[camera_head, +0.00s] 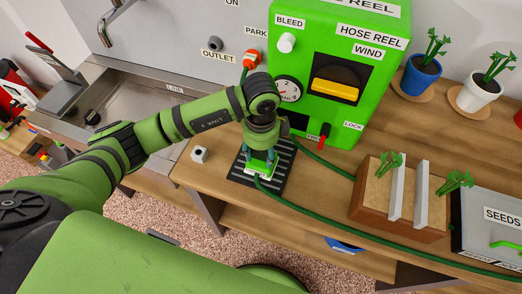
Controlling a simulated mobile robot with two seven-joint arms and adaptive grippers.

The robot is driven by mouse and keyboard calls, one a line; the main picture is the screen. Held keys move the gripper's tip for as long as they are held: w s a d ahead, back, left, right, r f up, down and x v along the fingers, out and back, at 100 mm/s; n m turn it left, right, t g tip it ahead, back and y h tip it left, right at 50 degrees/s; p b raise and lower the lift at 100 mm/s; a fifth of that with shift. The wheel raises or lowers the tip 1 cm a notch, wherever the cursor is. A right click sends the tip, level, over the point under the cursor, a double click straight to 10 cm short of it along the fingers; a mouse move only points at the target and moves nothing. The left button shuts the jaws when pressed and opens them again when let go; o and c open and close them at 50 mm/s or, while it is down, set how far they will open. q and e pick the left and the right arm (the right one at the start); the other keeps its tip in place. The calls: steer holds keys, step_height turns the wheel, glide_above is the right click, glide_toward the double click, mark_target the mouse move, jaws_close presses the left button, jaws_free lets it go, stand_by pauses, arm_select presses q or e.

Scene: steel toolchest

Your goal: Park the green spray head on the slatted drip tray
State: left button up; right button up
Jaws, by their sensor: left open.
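The green spray head (258,170) is on the dark slatted drip tray (278,180), near its middle. Its green hose runs from it to the right. My left gripper (260,160) points down right over the spray head, with its fingers open around or beside it. The gripper and wrist hide the upper part of the spray head, so I cannot tell whether the fingers touch it. My right gripper is not in view.
The green hose reel box (320,115) stands behind the tray. A brown planter box (365,205) and a grey SEEDS box (480,222) stand to the right. The hose (330,225) crosses the wooden bench.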

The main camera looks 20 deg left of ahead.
arm_select(q)
steer(key=shift+r, duration=0.55)
step_height(320, 180, up, 11)
steer(key=b, duration=0.1)
steer(key=shift+b, duration=0.3)
steer(key=shift+r, duration=0.1)
stand_by(0.7)
